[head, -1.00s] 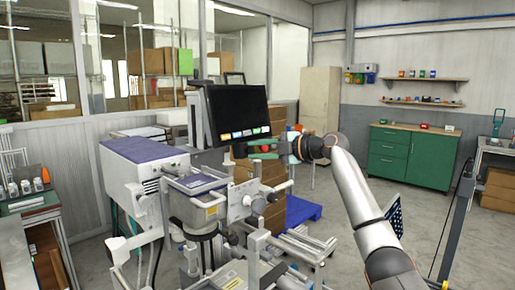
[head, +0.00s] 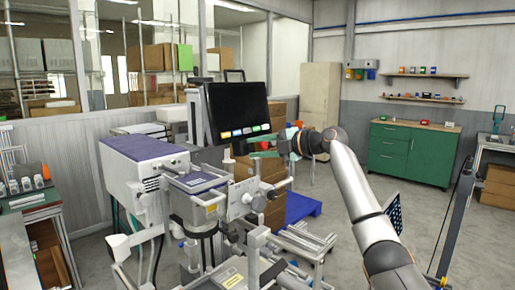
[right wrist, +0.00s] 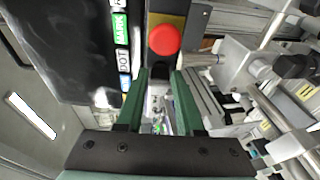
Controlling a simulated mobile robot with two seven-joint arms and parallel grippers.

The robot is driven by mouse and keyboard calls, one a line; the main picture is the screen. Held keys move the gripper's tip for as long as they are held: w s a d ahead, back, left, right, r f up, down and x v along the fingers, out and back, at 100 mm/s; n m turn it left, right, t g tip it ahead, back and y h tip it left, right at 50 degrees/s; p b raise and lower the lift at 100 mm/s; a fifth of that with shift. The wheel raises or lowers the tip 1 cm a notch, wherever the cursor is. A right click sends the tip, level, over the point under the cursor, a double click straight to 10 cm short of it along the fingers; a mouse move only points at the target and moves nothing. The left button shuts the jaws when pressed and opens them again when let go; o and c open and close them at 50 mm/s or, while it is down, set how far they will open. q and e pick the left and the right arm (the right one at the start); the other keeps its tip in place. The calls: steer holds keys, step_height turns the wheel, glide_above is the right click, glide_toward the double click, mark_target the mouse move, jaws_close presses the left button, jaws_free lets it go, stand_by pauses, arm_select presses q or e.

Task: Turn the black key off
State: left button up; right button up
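The machine has a dark screen (head: 237,110) with colored labels along its lower edge. My right gripper (head: 262,148) is just below and right of the screen's lower right corner. In the right wrist view its two green fingers (right wrist: 160,85) are parallel and apart, with nothing held between them. A round red button (right wrist: 164,39) on a yellow and dark plate lies just beyond the fingertips, beside the screen (right wrist: 68,45). My left gripper is not in view.
The machine's grey metal body (head: 205,205) and purple-topped housing (head: 145,152) stand below and left of the gripper.

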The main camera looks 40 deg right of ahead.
steer(key=shift+o, duration=0.2)
steer(key=shift+s+d, duration=0.2)
steer(key=shift+s, duration=0.25)
steer(key=b+v, duration=0.4)
steer(key=v, duration=0.7)
steer(key=shift+s+r, duration=0.25)
steer(key=shift+s, duration=0.05)
